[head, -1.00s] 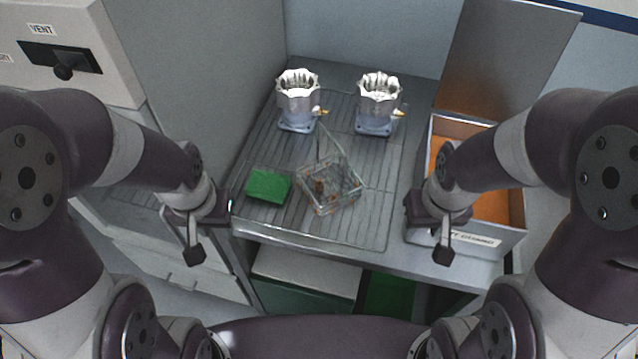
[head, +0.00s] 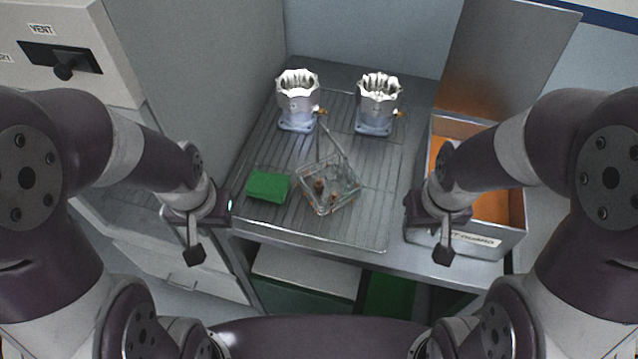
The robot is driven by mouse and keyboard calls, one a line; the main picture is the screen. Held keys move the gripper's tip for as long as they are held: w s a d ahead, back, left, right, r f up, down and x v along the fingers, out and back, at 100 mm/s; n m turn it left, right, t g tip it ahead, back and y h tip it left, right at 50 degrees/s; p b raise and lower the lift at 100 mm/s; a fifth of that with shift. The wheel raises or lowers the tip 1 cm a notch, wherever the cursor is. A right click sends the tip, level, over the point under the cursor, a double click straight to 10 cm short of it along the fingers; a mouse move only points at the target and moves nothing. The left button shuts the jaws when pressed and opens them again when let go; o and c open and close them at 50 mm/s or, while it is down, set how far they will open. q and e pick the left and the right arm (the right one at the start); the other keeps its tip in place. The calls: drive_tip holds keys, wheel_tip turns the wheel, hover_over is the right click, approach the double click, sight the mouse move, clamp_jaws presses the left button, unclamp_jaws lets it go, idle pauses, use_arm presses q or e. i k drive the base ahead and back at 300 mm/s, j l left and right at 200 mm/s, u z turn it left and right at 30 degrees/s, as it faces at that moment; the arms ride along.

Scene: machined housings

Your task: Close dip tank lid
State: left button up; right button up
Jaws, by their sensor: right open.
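The dip tank (head: 478,249) is a grey metal box with an orange inside and a white label on its front, at the right of the bench. Its lid (head: 508,62) stands raised, nearly upright, at the tank's back edge. My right gripper (head: 444,254) is open and hangs in front of the tank's left front corner, covering part of it; my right arm hides part of the tank's opening. My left gripper (head: 194,254) hangs by the bench's left front edge, apart from everything; whether its jaws are open is unclear.
Two machined housings (head: 297,99) (head: 377,104) stand on the ribbed drain board (head: 300,225) at the back. A wire basket (head: 329,186) with small parts and a raised handle sits mid-board, beside a green block (head: 268,185). A box labelled VENT (head: 60,50) is at upper left.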

sight(501, 54)
drive_tip(key=z, duration=1.25)
